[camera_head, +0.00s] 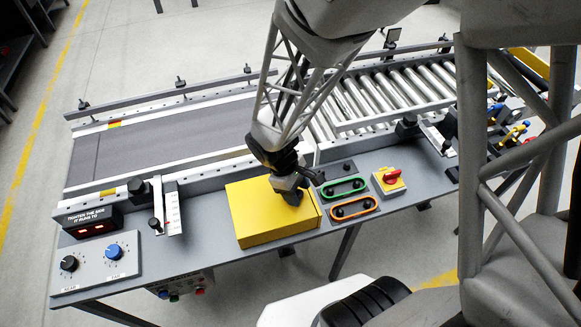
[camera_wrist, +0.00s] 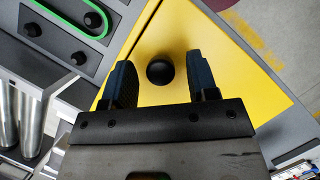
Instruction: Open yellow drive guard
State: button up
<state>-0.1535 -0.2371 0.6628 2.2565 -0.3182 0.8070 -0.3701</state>
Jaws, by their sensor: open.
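The yellow drive guard (camera_head: 262,217) is a closed box on the grey bench, in front of the conveyor. My gripper (camera_head: 291,193) is over the right part of its top. In the wrist view the guard's yellow face (camera_wrist: 215,65) carries a round black knob (camera_wrist: 160,70). My gripper (camera_wrist: 162,85) is open there, one finger on each side of the knob, with visible gaps. I cannot tell how far down the fingers reach beside the knob. The arm hides part of the guard's far right corner in the head view.
Right of the guard are a green-rimmed belt loop (camera_head: 343,187), an orange-rimmed one (camera_head: 352,208) and a red switch on a yellow base (camera_head: 391,178). A dial panel (camera_head: 97,263) and a red display (camera_head: 88,226) stand left. Rollers (camera_head: 385,97) lie behind.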

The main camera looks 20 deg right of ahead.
grip_shut()
jog(key=shift+a, duration=0.1)
dwell(0.3)
jog(key=a, duration=2)
grip_release()
jog(key=v, duration=0.8)
dwell(0.4)
